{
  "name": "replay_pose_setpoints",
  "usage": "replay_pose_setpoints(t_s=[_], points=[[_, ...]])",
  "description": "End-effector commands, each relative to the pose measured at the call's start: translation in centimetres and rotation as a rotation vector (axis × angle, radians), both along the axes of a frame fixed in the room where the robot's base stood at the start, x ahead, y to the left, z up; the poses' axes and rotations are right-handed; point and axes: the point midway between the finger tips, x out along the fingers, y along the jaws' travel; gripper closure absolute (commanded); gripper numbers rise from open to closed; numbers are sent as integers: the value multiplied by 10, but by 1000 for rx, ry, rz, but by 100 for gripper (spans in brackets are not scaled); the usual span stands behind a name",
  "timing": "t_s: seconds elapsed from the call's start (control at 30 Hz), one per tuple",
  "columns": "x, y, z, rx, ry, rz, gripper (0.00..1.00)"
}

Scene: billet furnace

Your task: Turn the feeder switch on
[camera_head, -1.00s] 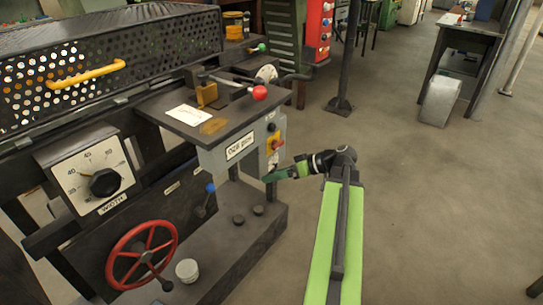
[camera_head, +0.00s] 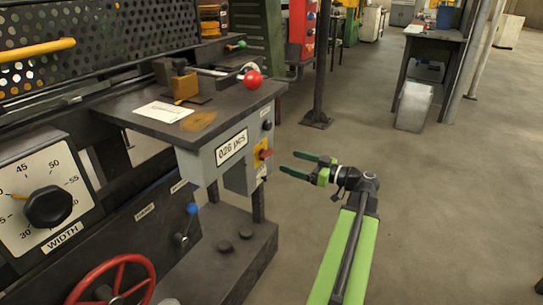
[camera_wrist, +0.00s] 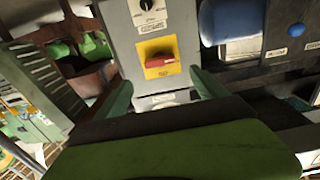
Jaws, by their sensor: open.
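A red rotary switch handle on a yellow plate (camera_head: 263,154) sits on the side of a grey control box (camera_head: 232,150) marked "026 pcs". In the wrist view the red handle (camera_wrist: 160,62) lies roughly horizontal. Which label belongs to it cannot be read. My gripper (camera_head: 290,163) has green fingers, open and empty, pointing at the switch side of the box from the right. A gap shows between fingertips and switch. In the wrist view the fingertips (camera_wrist: 161,80) flank the area just below the switch.
A black selector knob (camera_wrist: 147,4) is above the switch. A red ball-ended lever (camera_head: 252,80) stands above the box on the dark tabletop (camera_head: 150,117). A blue-knobbed lever (camera_head: 191,209) is low on the left.

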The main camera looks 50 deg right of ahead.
Motion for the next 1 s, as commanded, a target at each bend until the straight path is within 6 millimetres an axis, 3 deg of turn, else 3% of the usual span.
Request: replay_pose_setpoints(t_s=[0.2,0.4,0.77,1.0], points=[[53,13,0,0,0,3,18],[82,20,0,1,1,1,18],[90,22,0,1,1,-1,18],[89,22,0,1,1,-2,47]])
